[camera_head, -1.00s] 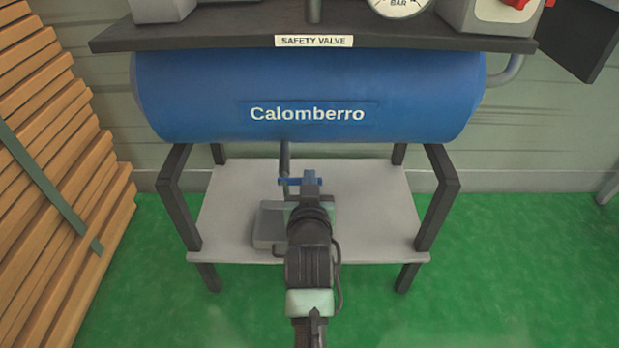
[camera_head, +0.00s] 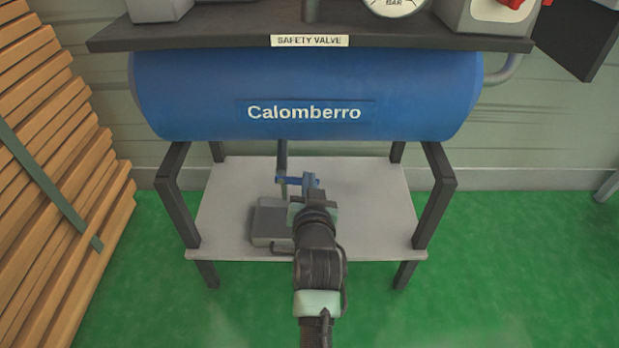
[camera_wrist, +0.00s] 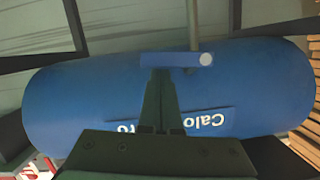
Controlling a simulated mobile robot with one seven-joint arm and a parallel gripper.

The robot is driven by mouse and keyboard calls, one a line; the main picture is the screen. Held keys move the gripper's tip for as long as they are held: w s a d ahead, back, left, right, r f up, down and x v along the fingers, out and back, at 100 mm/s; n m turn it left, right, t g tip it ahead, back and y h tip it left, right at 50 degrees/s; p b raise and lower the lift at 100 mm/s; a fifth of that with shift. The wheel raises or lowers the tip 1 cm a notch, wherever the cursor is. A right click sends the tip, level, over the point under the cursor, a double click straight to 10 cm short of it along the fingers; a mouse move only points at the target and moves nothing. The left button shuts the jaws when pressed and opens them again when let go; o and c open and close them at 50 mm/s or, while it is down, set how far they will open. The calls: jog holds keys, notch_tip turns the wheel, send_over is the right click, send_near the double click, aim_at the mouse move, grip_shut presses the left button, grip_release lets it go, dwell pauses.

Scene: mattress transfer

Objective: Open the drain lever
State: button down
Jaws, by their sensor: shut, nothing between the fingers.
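The blue drain lever (camera_head: 284,180) sits on a thin vertical drain pipe (camera_head: 283,155) under the blue tank (camera_head: 210,95) marked "Calomberro". My gripper (camera_head: 309,182) is at the lever's right end, which it partly hides in the head view. In the wrist view the lever (camera_wrist: 178,59) lies crosswise, with a round pale pivot at its right end beside the pipe (camera_wrist: 193,25). There the fingers of my gripper (camera_wrist: 160,74) are shut together, with nothing between them. Their tips are at the lever's free end; I cannot tell whether they touch it.
A grey block (camera_head: 268,220) stands on the pale lower shelf (camera_head: 375,205) left of my gripper. Dark frame legs (camera_head: 438,195) flank the shelf. Stacked wooden planks (camera_head: 60,170) lean at the left. The green floor (camera_head: 520,270) at the right is mostly clear.

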jog(key=a+f+m+t+y+b, duration=0.2)
jog(key=a+f+m+y+b, duration=0.1)
jog(key=f+m+b, duration=0.4)
jog(key=shift+f+m+y+b, duration=0.3)
jog(key=shift+m+b, duration=1.15)
jog(key=shift+m, duration=1.75)
jog(key=shift+a+r, duration=0.1)
